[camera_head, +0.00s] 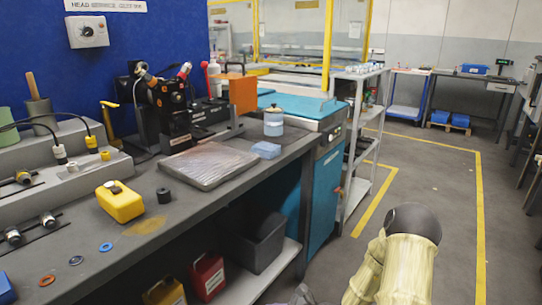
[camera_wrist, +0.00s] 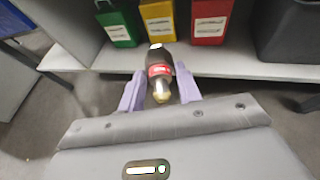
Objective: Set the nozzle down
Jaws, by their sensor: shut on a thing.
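The nozzle (camera_wrist: 160,74) is dark with a red band and a brass-coloured tip. It shows in the wrist view between the two pale lavender fingers of my gripper (camera_wrist: 160,88), which is shut on it. Its brass end points toward my wrist and its dark end points away, toward the lower shelf. The nozzle is clear of any surface that I can make out. In the head view I cannot make out the nozzle or the fingers; my arm shows at the lower right, beside the workbench (camera_head: 232,158).
Red (camera_wrist: 208,23), yellow (camera_wrist: 158,22) and green (camera_wrist: 118,26) bins and a dark crate (camera_wrist: 286,30) stand on the lower shelf (camera_wrist: 225,62).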

